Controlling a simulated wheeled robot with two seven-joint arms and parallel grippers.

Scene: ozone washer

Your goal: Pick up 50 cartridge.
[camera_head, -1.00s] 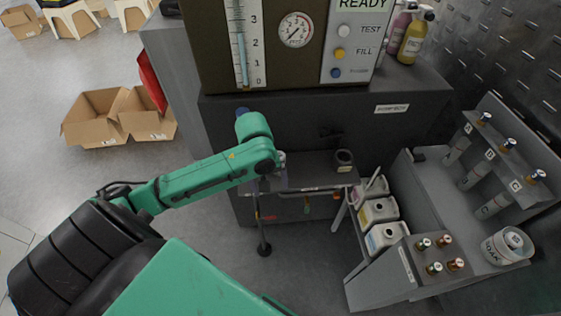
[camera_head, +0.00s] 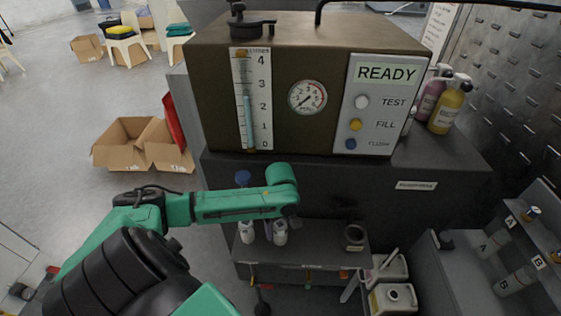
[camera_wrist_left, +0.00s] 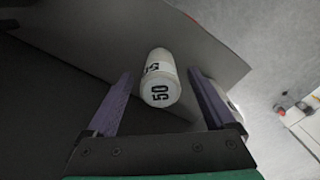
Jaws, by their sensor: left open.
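The white 50 cartridge (camera_wrist_left: 160,88) shows in the left wrist view, its end printed "50" facing the camera. It lies between the two purple fingers of my left gripper (camera_wrist_left: 165,104), with gaps on both sides. The gripper is open and empty around it. In the head view, two white cartridges, a left one (camera_head: 247,232) and a right one (camera_head: 280,232), stand on the small shelf (camera_head: 315,256); their labels are too small to read. My left gripper (camera_head: 267,230) is over that shelf, mostly hidden by my arm. My right gripper is out of view.
The brown machine (camera_head: 215,95) with a READY panel stands on a dark cabinet behind the shelf. A dark round holder (camera_head: 354,237) is at the shelf's right end. White containers (camera_head: 393,297) and a grey rack (camera_head: 460,270) stand to the right. Cardboard boxes (camera_head: 135,145) lie left.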

